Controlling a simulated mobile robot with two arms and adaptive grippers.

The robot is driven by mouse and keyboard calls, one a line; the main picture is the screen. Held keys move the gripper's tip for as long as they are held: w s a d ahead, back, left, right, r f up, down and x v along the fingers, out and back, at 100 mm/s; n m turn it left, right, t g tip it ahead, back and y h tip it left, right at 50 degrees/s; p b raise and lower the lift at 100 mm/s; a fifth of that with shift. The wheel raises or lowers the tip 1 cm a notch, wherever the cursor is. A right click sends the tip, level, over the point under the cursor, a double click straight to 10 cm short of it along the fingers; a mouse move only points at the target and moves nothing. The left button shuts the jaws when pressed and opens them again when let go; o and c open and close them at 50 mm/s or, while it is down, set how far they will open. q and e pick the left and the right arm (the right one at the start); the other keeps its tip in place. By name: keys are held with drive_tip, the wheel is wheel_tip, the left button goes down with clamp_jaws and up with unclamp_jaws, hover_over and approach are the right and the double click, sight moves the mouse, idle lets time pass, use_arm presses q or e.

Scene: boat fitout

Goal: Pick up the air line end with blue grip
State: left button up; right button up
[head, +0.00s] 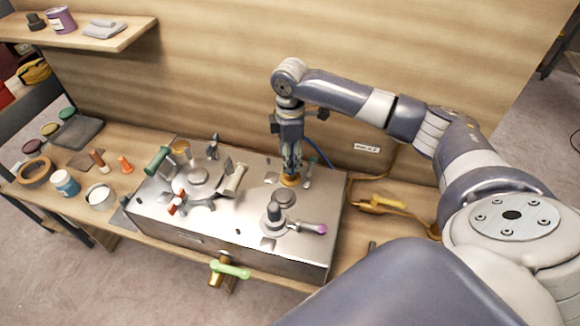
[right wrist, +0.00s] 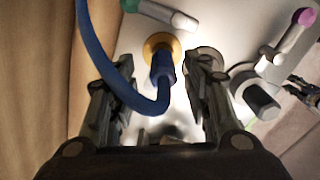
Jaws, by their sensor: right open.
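The air line end with blue grip (right wrist: 162,66) sits on a round brass-coloured fitting (right wrist: 163,44) on the metal panel in the right wrist view. Its blue hose (right wrist: 97,62) curves from the grip up past the left finger. My right gripper (right wrist: 167,78) is open, with one finger on each side of the blue grip and a visible gap to each. In the head view my right gripper (head: 291,172) points down over the brass fitting (head: 290,181) and mostly hides the grip. The hose (head: 318,152) shows behind it. My left gripper is not in view.
The metal box (head: 200,238) carries several levers and knobs. A lever with a green end (right wrist: 130,5) and a purple-tipped lever (head: 313,228) are near my right gripper. A wooden wall (head: 230,60) stands close behind.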

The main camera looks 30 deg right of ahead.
drive_tip(key=shift+s+a+f+p, duration=0.1)
drive_tip(key=shift+f+p, duration=0.1)
drive_tip(key=shift+f, duration=0.4)
drive_tip(key=shift+s+f+p, duration=0.1)
drive_tip(key=shift+f+p, duration=0.05)
drive_tip(key=shift+f, duration=1)
drive_tip(key=shift+w, duration=0.1)
drive_tip(key=c, duration=0.4)
clamp_jaws()
drive_tip(key=shift+r, duration=0.55)
use_arm(q)
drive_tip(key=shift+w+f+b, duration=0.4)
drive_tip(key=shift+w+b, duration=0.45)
drive_tip(key=shift+b, duration=0.25)
use_arm(e)
wheel_tip(320, 180, up, 9)
